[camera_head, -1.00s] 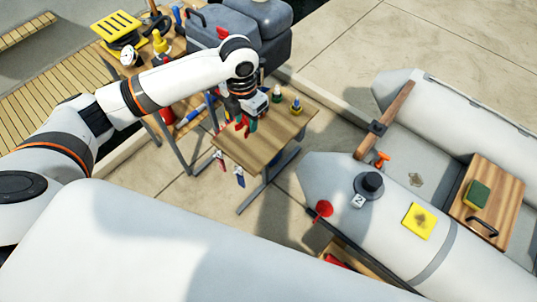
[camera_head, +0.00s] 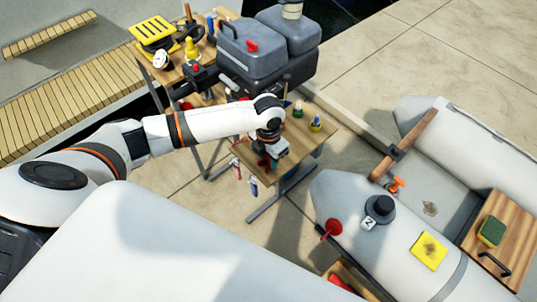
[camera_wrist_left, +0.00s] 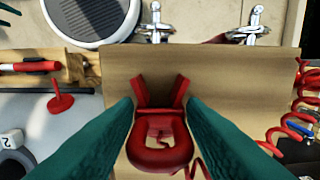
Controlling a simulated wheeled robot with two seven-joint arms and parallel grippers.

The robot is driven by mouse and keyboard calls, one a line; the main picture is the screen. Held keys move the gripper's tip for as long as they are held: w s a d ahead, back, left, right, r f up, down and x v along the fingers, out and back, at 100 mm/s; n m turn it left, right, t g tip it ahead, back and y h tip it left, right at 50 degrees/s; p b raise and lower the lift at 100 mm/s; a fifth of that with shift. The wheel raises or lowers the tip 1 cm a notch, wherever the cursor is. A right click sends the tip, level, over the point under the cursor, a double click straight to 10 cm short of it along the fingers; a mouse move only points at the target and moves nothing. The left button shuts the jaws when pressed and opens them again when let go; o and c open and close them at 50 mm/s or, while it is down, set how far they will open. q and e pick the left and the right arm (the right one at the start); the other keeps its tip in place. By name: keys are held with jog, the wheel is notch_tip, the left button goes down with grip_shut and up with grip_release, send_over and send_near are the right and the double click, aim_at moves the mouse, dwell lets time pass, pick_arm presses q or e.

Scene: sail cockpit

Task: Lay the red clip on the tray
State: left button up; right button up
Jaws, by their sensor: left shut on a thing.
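My left gripper (camera_head: 266,162) reaches in from the left above a small wooden table or tray surface (camera_head: 309,141). In the left wrist view the teal fingers of this gripper (camera_wrist_left: 158,107) are shut on the red clip (camera_wrist_left: 150,157). The clip has a rounded loop end between the fingers and two flat prongs pointing away. The bare wooden surface (camera_wrist_left: 225,85) lies below it; I cannot tell if the clip touches it. In the head view the clip is mostly hidden by the gripper. My right gripper is not in view.
Small bottles (camera_head: 315,124) stand at the wooden surface's far side. A red coiled cord (camera_wrist_left: 300,105) is at the right in the wrist view, with metal shackles (camera_wrist_left: 255,25) along the far edge. A grey inflatable boat (camera_head: 340,195) lies to the right.

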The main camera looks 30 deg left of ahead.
pick_arm(q)
jog(key=o, duration=0.9)
jog(key=shift+f, duration=0.1)
jog(key=shift+o, duration=0.2)
notch_tip(320, 180, up, 12)
jog(key=shift+r+b, duration=0.2)
jog(key=shift+b, duration=0.3)
jog(key=shift+d, duration=0.1)
